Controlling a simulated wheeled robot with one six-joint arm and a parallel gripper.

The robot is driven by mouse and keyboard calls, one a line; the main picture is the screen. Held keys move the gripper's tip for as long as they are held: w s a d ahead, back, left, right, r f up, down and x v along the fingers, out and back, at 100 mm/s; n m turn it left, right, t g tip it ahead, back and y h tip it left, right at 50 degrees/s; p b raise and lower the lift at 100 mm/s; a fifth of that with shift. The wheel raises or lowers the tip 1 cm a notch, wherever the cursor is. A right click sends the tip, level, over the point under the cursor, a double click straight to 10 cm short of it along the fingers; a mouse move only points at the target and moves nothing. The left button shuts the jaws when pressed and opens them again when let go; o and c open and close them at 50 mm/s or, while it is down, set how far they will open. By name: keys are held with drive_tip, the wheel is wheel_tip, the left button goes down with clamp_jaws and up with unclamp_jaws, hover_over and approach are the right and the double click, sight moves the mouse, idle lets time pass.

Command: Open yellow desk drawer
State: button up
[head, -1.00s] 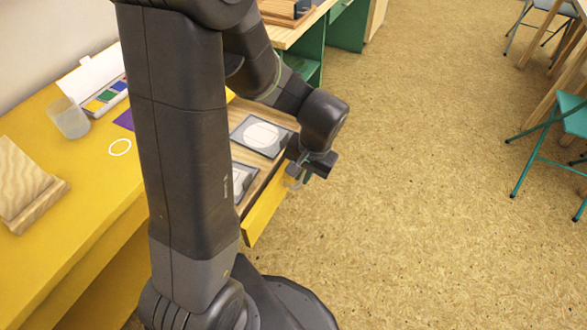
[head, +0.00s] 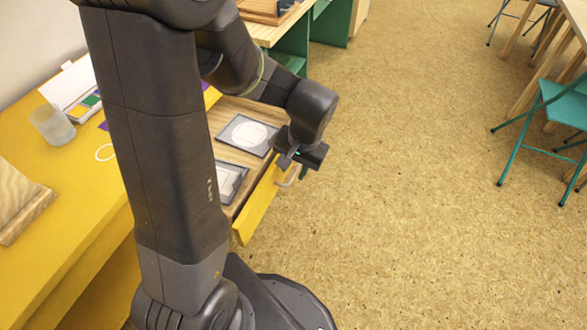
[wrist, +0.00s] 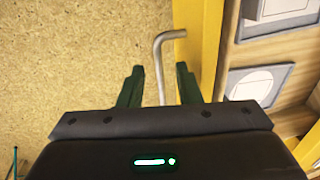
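The yellow desk drawer (head: 258,208) stands pulled out from the yellow desk (head: 60,245), its inside in plain view. Two grey square pads with white tops lie in it, one farther back (head: 246,134) and one nearer (head: 229,180). The drawer's pale bar handle (head: 290,177) sticks out from its front. My gripper (head: 303,160) is just above and beside the handle. In the wrist view my gripper (wrist: 159,85) has its two dark green fingers apart, with the metal handle (wrist: 159,60) showing in the gap, touching neither finger. My arm hides part of the desk and drawer.
On the desk are a clear cup (head: 52,125), a paint box (head: 82,100) and a wooden block (head: 22,205). A green-legged desk (head: 330,22) stands behind. Teal chairs (head: 555,105) are at the right. The floor (head: 420,220) between is clear.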

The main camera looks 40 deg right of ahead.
wheel_tip(320, 180, up, 12)
drive_tip(key=s+p, duration=0.2)
drive_tip(key=shift+d, duration=0.35)
drive_tip(key=shift+f, duration=0.2)
drive_tip(key=f+b, duration=0.1)
drive_tip(key=f, duration=0.3)
drive_tip(key=w+f+b, duration=0.1)
drive_tip(key=f, duration=0.4)
drive_tip(key=w+a+f, duration=0.1)
drive_tip(key=f, duration=0.3)
drive_tip(key=shift+w+f+b, duration=0.1)
drive_tip(key=shift+f+b, duration=0.05)
drive_tip(key=shift+b, duration=0.25)
drive_tip(key=shift+w+a, duration=0.1)
drive_tip(key=shift+w, duration=0.3)
